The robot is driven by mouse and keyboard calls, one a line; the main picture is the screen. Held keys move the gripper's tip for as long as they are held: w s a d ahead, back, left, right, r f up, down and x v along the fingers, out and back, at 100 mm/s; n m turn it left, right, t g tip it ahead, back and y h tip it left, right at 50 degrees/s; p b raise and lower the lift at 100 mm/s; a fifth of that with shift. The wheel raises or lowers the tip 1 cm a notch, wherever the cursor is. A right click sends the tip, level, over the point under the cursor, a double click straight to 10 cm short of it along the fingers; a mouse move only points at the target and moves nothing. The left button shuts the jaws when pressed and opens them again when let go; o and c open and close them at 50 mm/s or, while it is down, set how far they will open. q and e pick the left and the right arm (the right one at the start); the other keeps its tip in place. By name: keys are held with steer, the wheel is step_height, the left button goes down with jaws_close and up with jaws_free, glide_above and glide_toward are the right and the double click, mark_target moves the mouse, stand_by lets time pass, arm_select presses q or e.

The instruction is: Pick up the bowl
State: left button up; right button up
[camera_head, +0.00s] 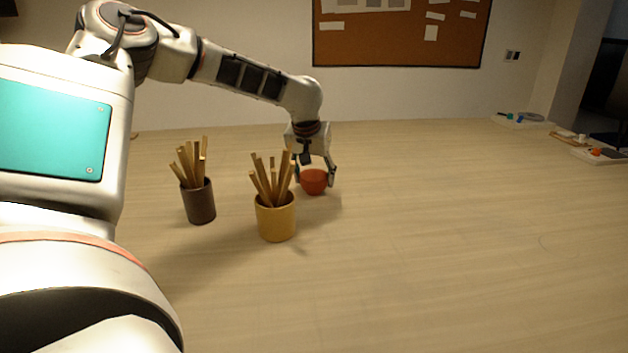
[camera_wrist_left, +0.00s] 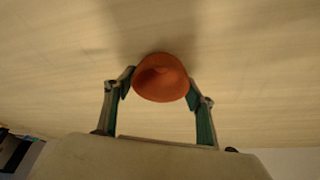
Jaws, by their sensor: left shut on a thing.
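The bowl (camera_head: 314,182) is small and orange-red, on or just above the table behind the yellow pot; I cannot tell whether it touches the table. My left gripper (camera_head: 315,177) reaches down over it from above, with a finger on either side. In the left wrist view the bowl (camera_wrist_left: 161,78) sits between the two fingertips of the left gripper (camera_wrist_left: 159,88), which is shut on it. The bowl's inside shows as a darker hollow. My right gripper is not in view.
A yellow pot (camera_head: 276,220) of wooden sticks stands just in front and left of the bowl. A dark brown pot (camera_head: 200,203) of sticks stands further left. Trays with small items (camera_head: 524,121) lie at the far right. The table's middle and right are clear.

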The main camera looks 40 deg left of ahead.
arm_select(q)
step_height(320, 180, up, 28)
steer(key=p, duration=0.4)
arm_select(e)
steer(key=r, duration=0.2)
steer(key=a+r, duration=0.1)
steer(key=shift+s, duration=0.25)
